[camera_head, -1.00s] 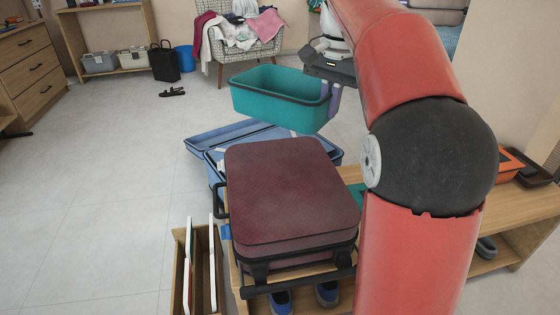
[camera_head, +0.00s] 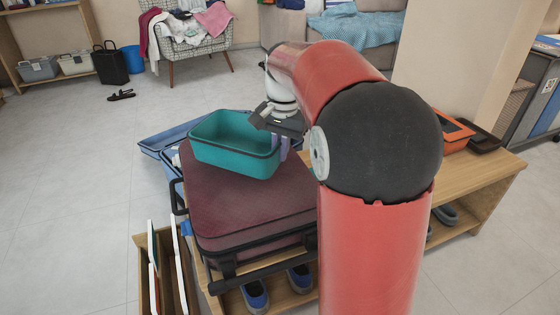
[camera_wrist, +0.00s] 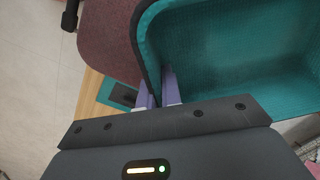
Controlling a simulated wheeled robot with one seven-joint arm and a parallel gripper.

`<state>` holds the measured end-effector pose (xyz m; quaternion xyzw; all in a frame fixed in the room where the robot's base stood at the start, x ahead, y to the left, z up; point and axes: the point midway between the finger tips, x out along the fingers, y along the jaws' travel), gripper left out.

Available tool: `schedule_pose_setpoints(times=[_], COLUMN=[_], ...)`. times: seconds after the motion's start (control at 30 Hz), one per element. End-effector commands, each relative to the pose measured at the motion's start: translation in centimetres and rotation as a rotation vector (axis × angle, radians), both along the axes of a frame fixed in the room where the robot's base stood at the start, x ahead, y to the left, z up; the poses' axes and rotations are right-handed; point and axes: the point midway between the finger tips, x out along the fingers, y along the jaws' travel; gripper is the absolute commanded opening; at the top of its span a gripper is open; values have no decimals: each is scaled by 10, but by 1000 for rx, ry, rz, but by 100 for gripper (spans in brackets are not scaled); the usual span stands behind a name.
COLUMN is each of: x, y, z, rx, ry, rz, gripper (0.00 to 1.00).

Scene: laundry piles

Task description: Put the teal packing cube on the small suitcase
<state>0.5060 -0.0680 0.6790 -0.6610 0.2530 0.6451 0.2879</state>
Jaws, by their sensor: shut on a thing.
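The teal packing cube (camera_head: 232,150) is an open-topped box with a dark rim, held level by my gripper (camera_head: 281,148). It overlaps the back part of the maroon small suitcase (camera_head: 250,205) in the head view; I cannot tell whether it touches the lid. The suitcase lies flat on a wooden bench. In the wrist view my gripper (camera_wrist: 158,90) is shut on a wall of the teal cube (camera_wrist: 245,60), with one purple finger inside it and one outside. A corner of the suitcase (camera_wrist: 108,35) shows beside the cube there.
A blue open suitcase (camera_head: 165,140) lies behind the maroon one. A wooden holder with upright panels (camera_head: 165,270) stands at the left. Blue shoes (camera_head: 255,296) sit under the bench. An orange tray (camera_head: 452,136) lies on the bench at right.

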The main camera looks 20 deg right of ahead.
Motion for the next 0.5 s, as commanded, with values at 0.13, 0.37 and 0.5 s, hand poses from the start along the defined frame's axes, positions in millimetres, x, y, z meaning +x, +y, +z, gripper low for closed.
schedule_pose_setpoints(times=[0.13,0.37,0.5], x=[0,0,0], y=[0,0,0], z=[-26,-31,-32], rx=[1,0,1], ry=[4,0,1], rz=[0,0,0], gripper=[0,0,0])
